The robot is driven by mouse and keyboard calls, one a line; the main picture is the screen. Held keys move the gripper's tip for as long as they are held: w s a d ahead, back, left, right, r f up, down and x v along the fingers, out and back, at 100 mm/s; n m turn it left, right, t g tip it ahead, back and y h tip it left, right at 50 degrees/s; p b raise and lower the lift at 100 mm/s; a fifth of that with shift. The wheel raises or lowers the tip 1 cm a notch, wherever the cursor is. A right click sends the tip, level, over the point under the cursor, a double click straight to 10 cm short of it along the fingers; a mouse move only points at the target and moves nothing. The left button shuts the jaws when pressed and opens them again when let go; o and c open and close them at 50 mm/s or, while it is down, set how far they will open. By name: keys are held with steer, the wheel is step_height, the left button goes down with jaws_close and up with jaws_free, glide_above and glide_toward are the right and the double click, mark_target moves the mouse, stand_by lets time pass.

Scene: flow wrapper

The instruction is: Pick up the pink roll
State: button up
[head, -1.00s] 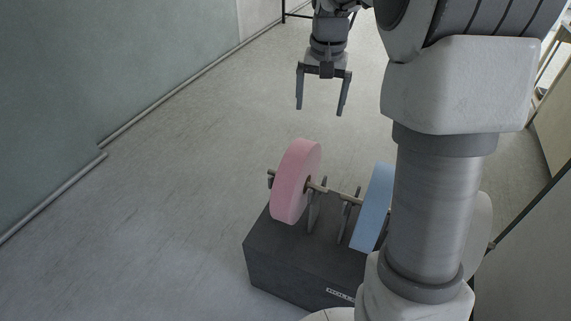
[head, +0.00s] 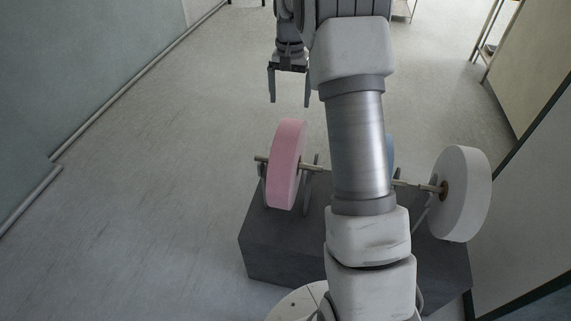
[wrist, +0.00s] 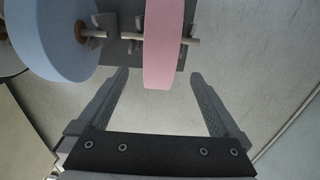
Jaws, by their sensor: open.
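The pink roll (head: 287,165) is an upright disc on a metal spindle at the left end of the dark stand, left of my arm in the head view. My gripper (head: 289,103) is open and empty, with its fingers pointing down, apart from the roll and beyond it in the head view. In the wrist view the pink roll (wrist: 164,45) shows at the top, ahead of the fingertips and between their lines. My open gripper (wrist: 160,78) has nothing between its fingers.
A blue roll (wrist: 58,36) sits beside the pink one, mostly hidden by my arm in the head view. A white roll (head: 461,194) is at the right end of the dark stand (head: 270,255). A wall stands left and panels right. The floor left is clear.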

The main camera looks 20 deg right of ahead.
mark_target(290, 130)
step_height(290, 130, down, 11)
steer(key=b, duration=0.3)
steer(key=shift+s+r, duration=0.1)
steer(key=shift+r, duration=0.1)
steer(key=shift+a+f+b, duration=0.1)
steer(key=shift+f+b, duration=1.2)
steer(key=shift+f, duration=1.85)
steer(key=c, duration=1.6)
steer(key=shift+w+r, duration=0.2)
